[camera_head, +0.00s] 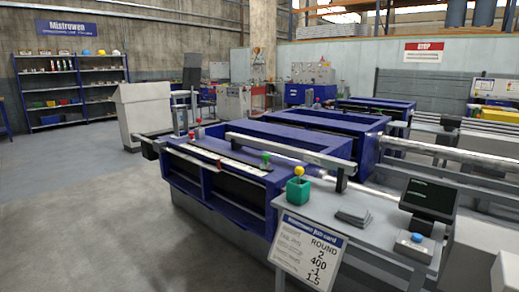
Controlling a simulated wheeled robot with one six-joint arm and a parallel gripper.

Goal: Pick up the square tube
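My gripper is not in view, and no part of my arm shows. A long, straight, light grey bar with flat sides (285,149) runs above the blue runout table (212,182). A dark post stands under its right end. It looks square in section, but I cannot tell whether it is the square tube or a part of the machine. A shiny bar (308,173) lies lower behind the green cup, partly hidden; its section is unclear. Longer pale bars (440,152) run off to the right and look round.
A green cup (298,190), dark flat plates (353,216) and a screen (429,200) with a blue button (417,238) stand on the grey bench. A job card (307,250) reading "ROUND" hangs in front. Floor (90,220) at left is clear.

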